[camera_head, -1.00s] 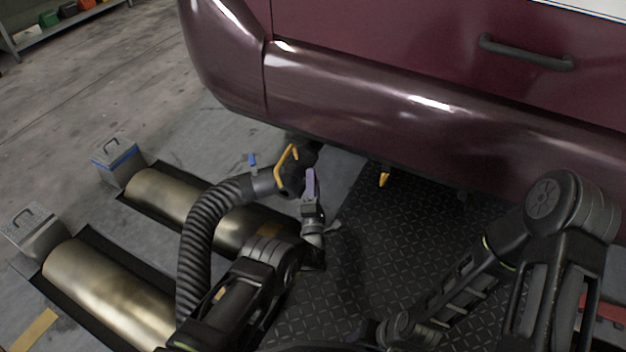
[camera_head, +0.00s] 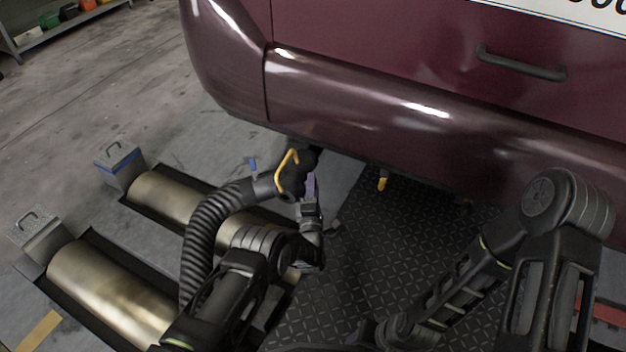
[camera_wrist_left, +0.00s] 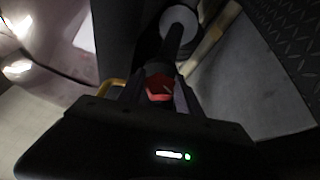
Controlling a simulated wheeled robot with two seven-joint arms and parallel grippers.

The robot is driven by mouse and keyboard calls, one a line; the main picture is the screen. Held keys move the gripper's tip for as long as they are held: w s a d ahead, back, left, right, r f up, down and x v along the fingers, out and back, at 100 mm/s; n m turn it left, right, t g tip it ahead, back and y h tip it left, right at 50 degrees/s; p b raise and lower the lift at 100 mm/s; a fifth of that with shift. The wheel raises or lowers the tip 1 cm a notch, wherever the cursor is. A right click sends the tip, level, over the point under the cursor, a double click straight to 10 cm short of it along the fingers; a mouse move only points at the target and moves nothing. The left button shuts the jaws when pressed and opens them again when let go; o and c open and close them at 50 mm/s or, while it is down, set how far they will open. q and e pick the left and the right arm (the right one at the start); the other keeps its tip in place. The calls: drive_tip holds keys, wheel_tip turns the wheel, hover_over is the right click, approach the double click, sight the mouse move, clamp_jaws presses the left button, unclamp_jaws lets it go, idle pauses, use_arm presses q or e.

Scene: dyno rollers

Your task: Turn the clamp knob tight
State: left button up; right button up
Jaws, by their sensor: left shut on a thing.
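The black hose nozzle (camera_head: 296,178) with its yellow bent handle (camera_head: 285,170) sits under the car's bumper, at the end of the ribbed hose. My left gripper (camera_head: 311,187) is beside the nozzle, partly hidden behind it. In the left wrist view a small red knob (camera_wrist_left: 159,88) lies between the fingers, and the gripper is shut on it. A dark rod (camera_wrist_left: 174,38) runs beyond the knob to a pale round end. How far the knob is turned does not show. My right arm folds down at the right; its fingers cannot be made out at the bottom edge.
The maroon car's bumper (camera_head: 400,110) hangs close above the work spot. The ribbed hose (camera_head: 205,235) arches beside my left arm. Metal rollers (camera_head: 110,290) lie in the floor at left. Dark tread plate (camera_head: 400,240) is open to the right, with a yellow hook (camera_head: 382,183) above it.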

use_arm(q)
drive_tip(key=shift+a+r+m+g+p, duration=0.1)
drive_tip(key=shift+r+m+g+p, duration=0.15)
drive_tip(key=shift+g+p, duration=0.3)
drive_tip(key=shift+a+r+m+g+p, duration=0.1)
drive_tip(key=shift+m+g+p, duration=0.15)
drive_tip(key=shift+g+p, duration=0.25)
drive_tip(key=shift+d+f+m+g+h+p, duration=0.1)
drive_tip(key=shift+f+m+g+h+p, duration=0.2)
drive_tip(key=shift+g, duration=0.35)
drive_tip(key=shift+r+m+g+h+p, duration=0.1)
drive_tip(key=shift+m+g+p, duration=0.25)
drive_tip(key=shift+g, duration=0.25)
drive_tip(key=o, duration=1.4)
drive_tip(key=shift+f, duration=0.1)
drive_tip(key=shift+c, duration=0.2)
drive_tip(key=shift+d, duration=0.1)
drive_tip(key=p+v, duration=0.3)
drive_tip(key=v, duration=0.5)
drive_tip(key=shift+p, duration=0.3)
